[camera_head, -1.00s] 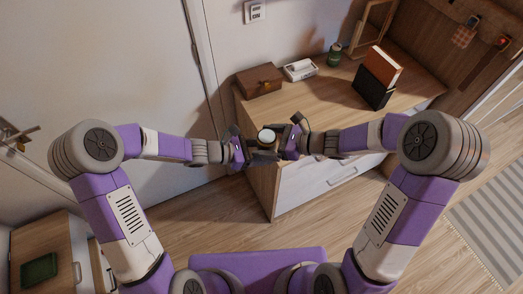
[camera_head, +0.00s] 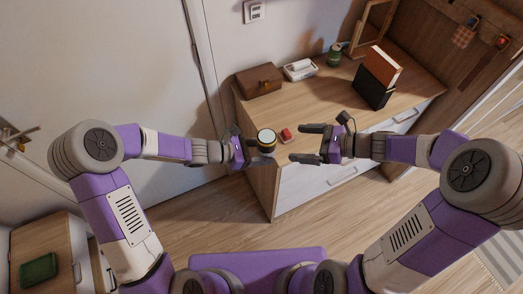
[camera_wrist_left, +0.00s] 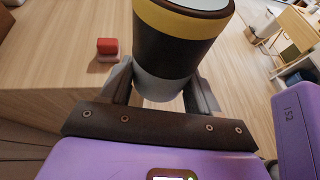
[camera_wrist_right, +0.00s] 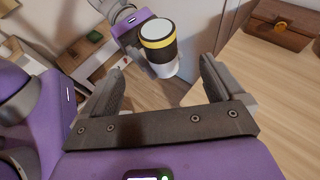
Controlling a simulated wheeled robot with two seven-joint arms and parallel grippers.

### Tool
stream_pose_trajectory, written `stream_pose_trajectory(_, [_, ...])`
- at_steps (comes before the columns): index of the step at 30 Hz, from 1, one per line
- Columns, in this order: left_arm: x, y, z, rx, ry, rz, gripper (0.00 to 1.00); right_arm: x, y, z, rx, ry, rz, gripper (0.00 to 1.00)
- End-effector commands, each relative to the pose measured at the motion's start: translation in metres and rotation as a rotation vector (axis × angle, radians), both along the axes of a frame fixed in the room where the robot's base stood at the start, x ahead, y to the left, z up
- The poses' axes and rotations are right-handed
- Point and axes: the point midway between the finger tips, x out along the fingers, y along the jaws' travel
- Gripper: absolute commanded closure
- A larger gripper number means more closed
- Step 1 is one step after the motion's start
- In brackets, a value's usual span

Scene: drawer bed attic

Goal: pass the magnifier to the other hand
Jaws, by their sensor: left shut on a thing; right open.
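The magnifier (camera_head: 266,142) is a short dark cylinder with a yellow band, a pale top and a grey lower part. It also shows large in the left wrist view (camera_wrist_left: 180,45) and in the right wrist view (camera_wrist_right: 159,48). My left gripper (camera_head: 258,152) is shut on its lower part and holds it roughly upright near the dresser's front left corner. My right gripper (camera_head: 303,143) is open and empty, to the right of the magnifier and apart from it. Its two fingers (camera_wrist_right: 165,88) point towards the magnifier.
A small red object (camera_head: 286,135) lies on the wooden dresser (camera_head: 325,105) behind the grippers. A brown case (camera_head: 259,80), a white item (camera_head: 299,69), a green can (camera_head: 335,54) and upright books (camera_head: 376,78) stand farther back. The dresser's middle is clear.

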Motion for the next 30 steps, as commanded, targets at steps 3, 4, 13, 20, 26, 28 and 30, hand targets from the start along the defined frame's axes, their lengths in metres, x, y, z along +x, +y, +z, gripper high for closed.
stream_pose_trajectory(3, [0.000,0.000,0.000,-0.001,0.000,0.000,0.72,-0.003,-0.004,-0.005,-0.018,0.006,0.009,0.05])
stream_pose_trajectory(4, [0.000,0.000,0.000,-0.001,0.000,0.000,0.72,-0.005,-0.003,-0.009,-0.031,0.010,0.017,0.05])
stream_pose_trajectory(13, [0.000,0.000,0.000,-0.001,0.000,0.000,0.72,-0.049,0.006,-0.129,-0.390,0.032,0.293,0.05])
stream_pose_trajectory(20, [0.000,0.000,0.000,-0.001,0.000,0.000,0.72,-0.107,0.003,-0.240,-0.748,-0.168,0.778,0.05])
stream_pose_trajectory(26, [0.000,0.000,0.000,-0.001,0.000,0.000,0.72,-0.131,0.018,-0.295,-0.897,-0.538,1.147,0.05])
stream_pose_trajectory(28, [0.000,0.000,0.000,-0.001,0.000,0.000,0.72,-0.134,0.028,-0.304,-0.914,-0.654,1.218,0.05])
stream_pose_trajectory(30, [0.000,0.000,0.000,-0.001,0.000,0.000,0.72,-0.136,0.036,-0.310,-0.923,-0.746,1.262,0.05])
